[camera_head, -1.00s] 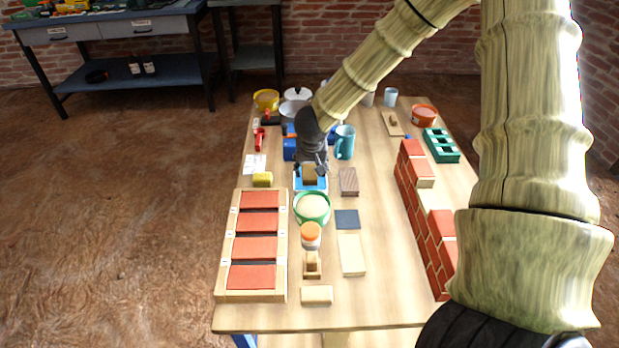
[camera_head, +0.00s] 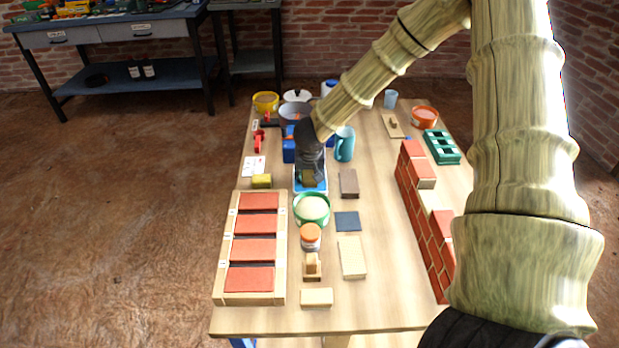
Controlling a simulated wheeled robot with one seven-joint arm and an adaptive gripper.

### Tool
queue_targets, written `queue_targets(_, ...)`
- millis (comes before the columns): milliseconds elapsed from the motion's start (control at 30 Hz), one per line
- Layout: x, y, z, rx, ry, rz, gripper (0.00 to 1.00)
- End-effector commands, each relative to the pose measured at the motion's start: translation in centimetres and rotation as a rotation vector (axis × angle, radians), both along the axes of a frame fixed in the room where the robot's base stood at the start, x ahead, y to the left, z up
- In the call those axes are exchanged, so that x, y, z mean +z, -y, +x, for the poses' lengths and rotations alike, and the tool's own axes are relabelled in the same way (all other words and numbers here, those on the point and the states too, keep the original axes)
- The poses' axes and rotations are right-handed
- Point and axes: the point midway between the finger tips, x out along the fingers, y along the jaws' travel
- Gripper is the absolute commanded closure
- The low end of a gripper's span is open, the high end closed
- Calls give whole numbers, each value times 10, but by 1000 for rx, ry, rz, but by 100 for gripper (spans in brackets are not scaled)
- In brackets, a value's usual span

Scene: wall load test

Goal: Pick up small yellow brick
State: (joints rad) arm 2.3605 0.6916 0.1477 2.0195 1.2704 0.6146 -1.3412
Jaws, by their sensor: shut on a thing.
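My gripper (camera_head: 310,178) points down over the blue-edged tray or scale (camera_head: 297,189) at the middle left of the table. It is shut on a small yellow-brown block, which I take as the small yellow brick (camera_head: 309,182). The fingers and wrist hide much of the brick. I cannot tell whether it touches the blue surface or is just above it.
A green bowl (camera_head: 312,209) stands close in front of my gripper. A brown block (camera_head: 349,184) and a teal mug (camera_head: 344,144) are to the right. A frame with red bricks (camera_head: 226,255) lies front left. A red brick wall (camera_head: 416,200) stands right.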

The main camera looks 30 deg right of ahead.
Motion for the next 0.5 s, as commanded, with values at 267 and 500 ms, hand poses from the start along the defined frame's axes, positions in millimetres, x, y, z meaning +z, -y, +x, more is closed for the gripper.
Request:
queue_targets(267,7,0,0,1,1,-1,94)
queue_targets(500,46,0,1,1,2,-1,94)
